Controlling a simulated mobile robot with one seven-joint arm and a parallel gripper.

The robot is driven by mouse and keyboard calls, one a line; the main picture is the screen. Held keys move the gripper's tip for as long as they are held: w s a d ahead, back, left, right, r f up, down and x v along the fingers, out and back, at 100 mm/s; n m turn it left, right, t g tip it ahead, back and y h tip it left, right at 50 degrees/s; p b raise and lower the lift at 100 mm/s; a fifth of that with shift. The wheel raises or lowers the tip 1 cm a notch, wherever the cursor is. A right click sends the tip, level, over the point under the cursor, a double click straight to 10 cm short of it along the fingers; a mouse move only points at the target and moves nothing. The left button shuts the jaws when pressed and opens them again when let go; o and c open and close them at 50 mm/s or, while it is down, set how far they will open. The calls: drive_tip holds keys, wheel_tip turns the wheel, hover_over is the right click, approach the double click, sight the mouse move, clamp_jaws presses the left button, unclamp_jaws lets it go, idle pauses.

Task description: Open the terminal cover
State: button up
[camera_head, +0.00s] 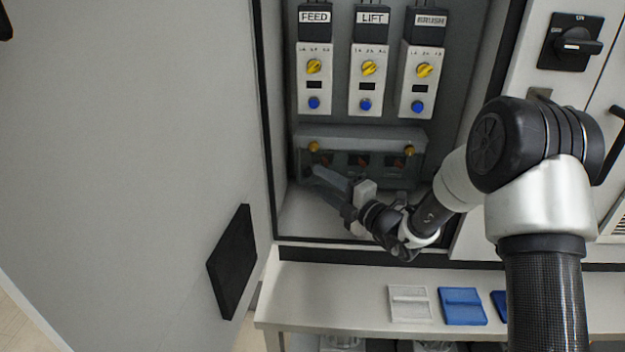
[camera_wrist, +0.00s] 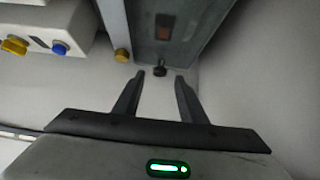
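The terminal cover (camera_head: 345,141) is a grey box front low in the open cabinet, with yellow knobs (camera_head: 410,150) near its top corners and reddish-orange parts showing in its face. In the wrist view the cover (camera_wrist: 185,20) is at the top, with one yellow knob (camera_wrist: 122,55) beside it and a small dark knob (camera_wrist: 160,71) at its near end. My gripper (camera_head: 313,174) reaches the cover's lower left corner. In the wrist view its fingers (camera_wrist: 159,77) are apart, with the dark knob between or just beyond the tips. I cannot tell whether they touch it.
FEED (camera_head: 315,75), LIFT (camera_head: 369,80) and a third module (camera_head: 422,80) hang above the cover. The cabinet door (camera_head: 140,120) stands open at left. A ledge below holds a white tray (camera_head: 410,304) and blue trays (camera_head: 462,306). A black rotary switch (camera_head: 571,42) is upper right.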

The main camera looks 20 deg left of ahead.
sight(310, 174)
drive_tip(key=shift+x, duration=2.15)
drive_tip(key=shift+c, duration=0.5)
clamp_jaws()
